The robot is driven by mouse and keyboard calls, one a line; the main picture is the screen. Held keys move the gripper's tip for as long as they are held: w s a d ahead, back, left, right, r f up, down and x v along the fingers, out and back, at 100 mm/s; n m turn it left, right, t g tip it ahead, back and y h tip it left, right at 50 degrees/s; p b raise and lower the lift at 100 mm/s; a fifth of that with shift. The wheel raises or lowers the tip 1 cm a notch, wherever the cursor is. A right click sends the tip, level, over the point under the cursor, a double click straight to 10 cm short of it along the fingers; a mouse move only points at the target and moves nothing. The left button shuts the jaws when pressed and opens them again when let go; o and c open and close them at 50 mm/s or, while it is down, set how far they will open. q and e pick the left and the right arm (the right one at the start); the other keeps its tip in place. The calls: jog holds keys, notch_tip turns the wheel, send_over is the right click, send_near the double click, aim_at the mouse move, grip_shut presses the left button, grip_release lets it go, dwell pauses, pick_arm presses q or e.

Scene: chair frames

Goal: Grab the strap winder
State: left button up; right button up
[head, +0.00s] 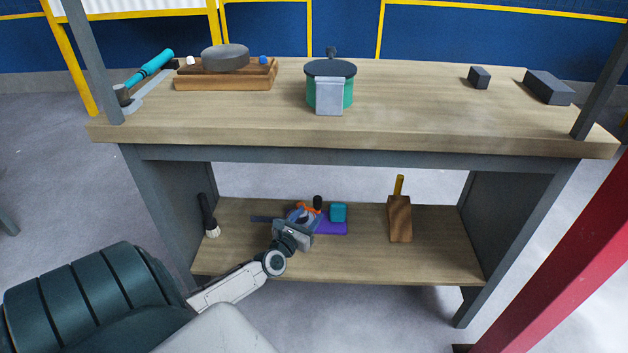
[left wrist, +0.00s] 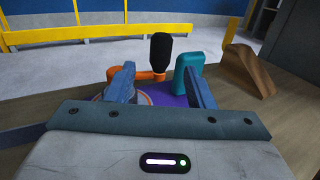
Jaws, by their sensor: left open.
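The strap winder (head: 332,228) is on the lower shelf of the workbench. It has a purple base, a teal block, an orange crank arm and a black knob. It also shows in the left wrist view (left wrist: 187,70), with the black knob upright near the middle. My left gripper (head: 301,216) is at the winder in the head view and covers part of it. In the left wrist view the left gripper (left wrist: 161,87) is open, its two fingers apart with the orange crank and purple base between and beyond them. Contact cannot be told. My right gripper is not in view.
The bench top (head: 420,110) is above the shelf and holds a green lidded pot (head: 347,92). A red post (head: 560,265) rises at right.

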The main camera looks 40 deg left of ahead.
aim_at(315, 205)
pick_arm(q)
jog(key=shift+r+b+x, duration=0.15)
jog(key=shift+b+x, duration=0.05)
jog(key=shift+x, duration=1.35)
jog(key=shift+r+b+x, duration=0.15)
jog(key=shift+x, duration=1.4)
jog(key=shift+c, duration=0.3)
jog(key=shift+r, duration=0.1)
grip_shut()
